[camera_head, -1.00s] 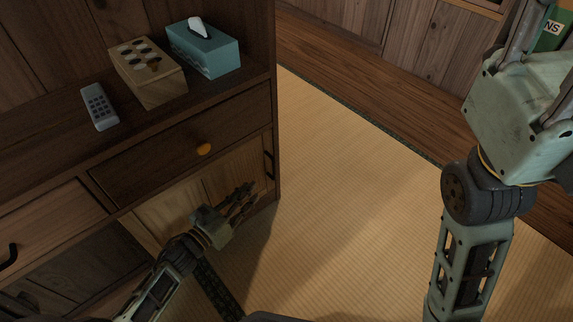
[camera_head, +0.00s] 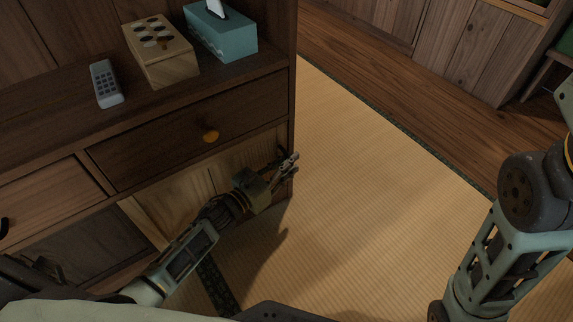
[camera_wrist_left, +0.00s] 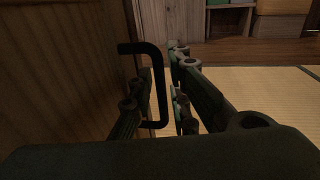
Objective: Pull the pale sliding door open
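The pale sliding door (camera_head: 180,197) is the light wood panel under the dark drawer in the head view, partly covered by my left arm. Its black handle (camera_wrist_left: 160,90) shows in the left wrist view as a bracket standing out from the wood. My left gripper (camera_head: 284,168) is at the door's right end in the head view and hides most of the handle. In the left wrist view the fingers of my left gripper (camera_wrist_left: 162,72) are apart, with the handle's upright bar in the gap between them. My right gripper is out of view.
The cabinet top holds a remote (camera_head: 106,84), a wooden box with holes (camera_head: 170,65) and a teal tissue box (camera_head: 228,40). A drawer (camera_head: 165,135) with an orange knob is above the door. The tatami floor (camera_head: 370,170) on the right is clear.

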